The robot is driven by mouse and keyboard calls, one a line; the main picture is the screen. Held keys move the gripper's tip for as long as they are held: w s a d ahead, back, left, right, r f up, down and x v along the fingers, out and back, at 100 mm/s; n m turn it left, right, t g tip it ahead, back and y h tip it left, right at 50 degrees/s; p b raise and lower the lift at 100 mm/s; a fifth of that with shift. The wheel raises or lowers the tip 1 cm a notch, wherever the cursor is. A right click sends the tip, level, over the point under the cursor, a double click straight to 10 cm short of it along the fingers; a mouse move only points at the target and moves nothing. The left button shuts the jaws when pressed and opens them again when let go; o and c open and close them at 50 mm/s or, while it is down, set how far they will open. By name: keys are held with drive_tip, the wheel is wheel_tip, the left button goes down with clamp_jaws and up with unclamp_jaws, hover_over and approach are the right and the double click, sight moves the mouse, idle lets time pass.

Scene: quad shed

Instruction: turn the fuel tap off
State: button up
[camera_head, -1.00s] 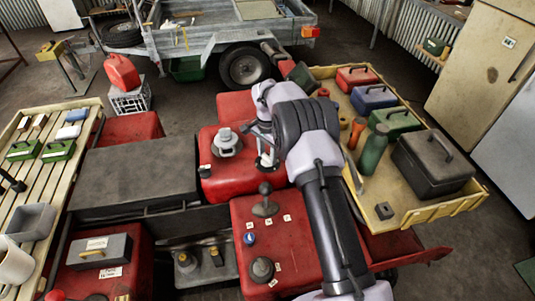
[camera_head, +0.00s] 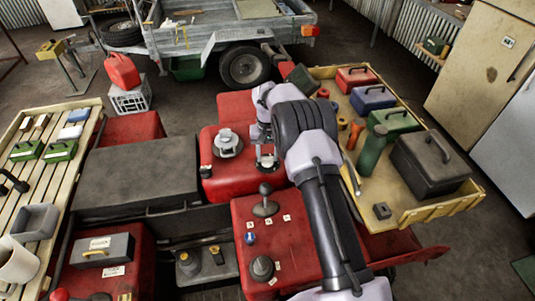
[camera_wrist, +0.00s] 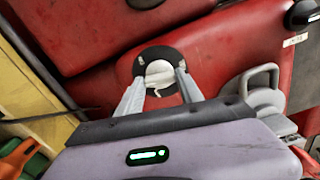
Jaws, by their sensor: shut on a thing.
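The fuel tap shows in the wrist view as a pale lever (camera_wrist: 158,72) on a round black disc (camera_wrist: 147,57), set in the red bodywork (camera_wrist: 222,50). My gripper (camera_wrist: 161,77) has its two grey fingers on either side of the pale lever, shut on it. In the head view my gripper (camera_head: 266,152) is over the red tank section (camera_head: 236,178), just right of a grey round cap (camera_head: 227,143). The arm and fingers hide most of the tap there.
The grey cap with its raised handle (camera_wrist: 262,90) is close to the right finger in the wrist view. A black lever knob (camera_head: 265,189) stands in front on the red panel. A wooden tray (camera_head: 428,205) with toolboxes and a green bottle (camera_head: 372,150) lies to the right.

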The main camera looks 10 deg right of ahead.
sight(267, 157)
drive_tip(key=shift+n, duration=0.8)
drive_tip(key=o, duration=1.4)
wheel_tip(267, 157, up, 18)
drive_tip(key=p, duration=0.3)
drive_tip(key=shift+f, duration=0.25)
